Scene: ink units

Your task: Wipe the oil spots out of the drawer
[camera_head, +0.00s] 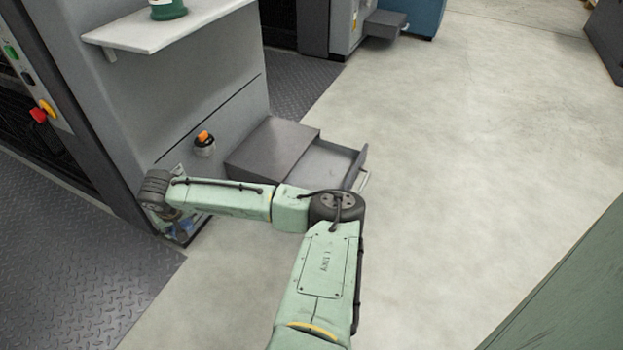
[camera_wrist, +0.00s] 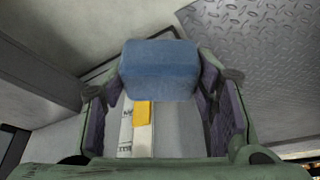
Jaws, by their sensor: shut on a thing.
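The drawer (camera_head: 326,163) stands pulled open from a grey cabinet, its inside partly visible; I cannot make out oil spots in it. My gripper (camera_head: 180,229) is low at the left, beside the machine's base and apart from the drawer, partly hidden by my own arm in the head view. In the wrist view my gripper (camera_wrist: 160,85) is shut on a blue block, like a sponge or folded cloth (camera_wrist: 160,68), held between its two padded fingers. A bit of blue (camera_head: 179,226) shows at the gripper in the head view.
Below the blue block are white and yellow items (camera_wrist: 143,114), apparently in a dark-rimmed bin. An orange-capped bottle (camera_head: 204,143) stands by the grey machine. A shelf (camera_head: 165,30) juts out above, holding a green container (camera_head: 168,10). The floor right of the drawer is clear.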

